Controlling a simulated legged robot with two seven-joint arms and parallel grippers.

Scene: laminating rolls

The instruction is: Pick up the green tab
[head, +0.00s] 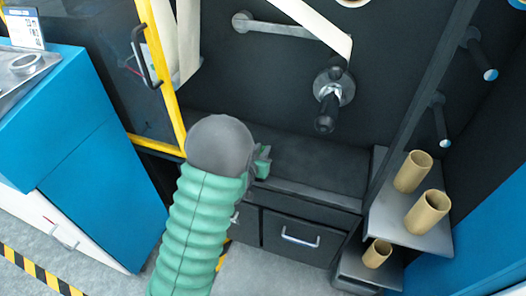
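My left arm rises from the bottom of the head view in a green ribbed sleeve with a round grey joint at its end. Just right of that joint, a small part of my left gripper (262,162) shows, grey and green, over the dark ledge. The joint hides most of the gripper, so I cannot tell whether its fingers are open or shut. I cannot make out a separate green tab; I cannot tell whether the green bit at the gripper is part of it. My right gripper is not in view.
Behind is a dark machine with a black-handled roller (327,112) and a pale web (315,25). Cardboard cores (428,213) stand on a grey shelf (385,222) at right. A yellow-framed door (165,85) and blue cabinet (85,170) stand left. The dark ledge (315,165) looks bare.

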